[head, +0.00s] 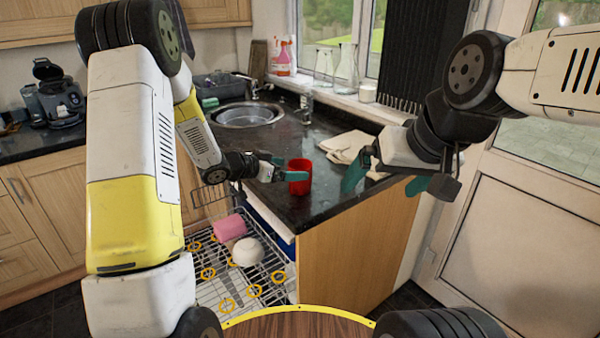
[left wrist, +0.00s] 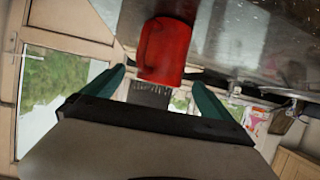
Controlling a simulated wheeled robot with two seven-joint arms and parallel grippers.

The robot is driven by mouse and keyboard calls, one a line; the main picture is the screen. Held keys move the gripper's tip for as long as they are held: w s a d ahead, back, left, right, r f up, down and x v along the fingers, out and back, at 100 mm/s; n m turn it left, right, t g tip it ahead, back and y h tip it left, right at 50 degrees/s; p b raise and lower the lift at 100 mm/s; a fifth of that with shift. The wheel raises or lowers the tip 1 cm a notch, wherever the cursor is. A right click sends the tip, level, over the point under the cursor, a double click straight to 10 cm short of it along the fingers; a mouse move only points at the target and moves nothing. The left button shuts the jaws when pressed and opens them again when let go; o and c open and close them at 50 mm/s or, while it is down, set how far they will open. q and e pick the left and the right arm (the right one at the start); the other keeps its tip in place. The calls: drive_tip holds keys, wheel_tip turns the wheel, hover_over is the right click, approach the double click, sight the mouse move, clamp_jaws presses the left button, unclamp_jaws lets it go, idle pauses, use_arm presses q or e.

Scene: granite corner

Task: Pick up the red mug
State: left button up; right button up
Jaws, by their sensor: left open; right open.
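The red mug (head: 299,177) stands upright on the dark granite counter (head: 305,215), near its front edge. In the left wrist view the red mug (left wrist: 165,50) lies ahead, between the lines of the two teal fingers. My left gripper (head: 279,168) is beside the mug on its left, with its fingertips close to it; it is open. In the left wrist view my left gripper (left wrist: 158,88) shows both fingers apart; I cannot tell whether they touch the mug. My right gripper (head: 385,180) is open and empty, to the right of the mug over the counter's right edge.
A beige cloth (head: 346,147) lies on the counter behind the mug. A round sink (head: 247,115) with a tap is further back. Below the counter, an open dishwasher rack (head: 215,290) holds a pink cup (head: 229,227) and a white bowl (head: 247,251). Glass bottles (head: 346,68) stand on the windowsill.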

sight(300, 168)
use_arm(q)
drive_tip(key=x, duration=0.5)
drive_tip(key=c, duration=1.7)
drive_tip(key=shift+c, duration=0.4)
drive_tip(key=shift+r, duration=0.1)
